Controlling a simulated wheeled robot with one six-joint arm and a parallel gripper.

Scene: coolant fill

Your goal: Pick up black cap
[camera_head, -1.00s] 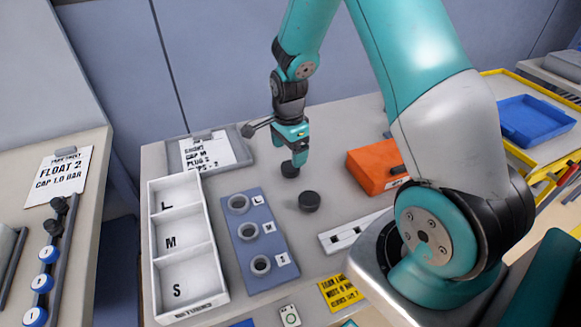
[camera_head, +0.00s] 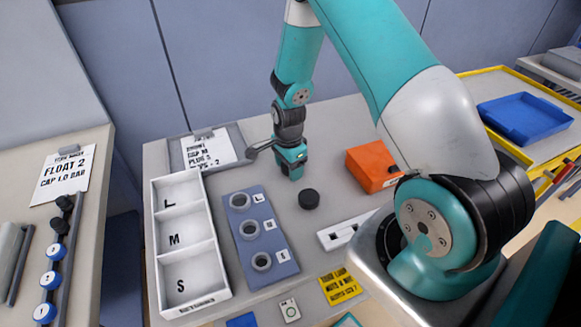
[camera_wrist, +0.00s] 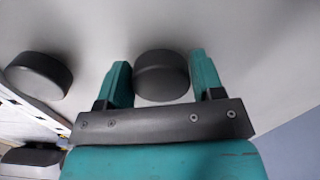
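A black cap (camera_wrist: 162,76) lies on the grey table between the fingers of my gripper (camera_wrist: 160,80) in the wrist view. The fingers stand apart on either side of it, with a thin gap at its left; firm contact does not show. In the head view my gripper (camera_head: 292,172) is low at the table and hides this cap. A second black cap (camera_head: 308,199) lies free, a little nearer and to the right. It also shows at the left of the wrist view (camera_wrist: 38,75).
A white tray marked L, M, S (camera_head: 208,274) and a blue block with several rings (camera_head: 283,252) stand left. An orange box (camera_head: 372,170) stands right, and a white slotted bar (camera_head: 340,233) lies in front. A label in a grey holder (camera_head: 207,152) is behind left.

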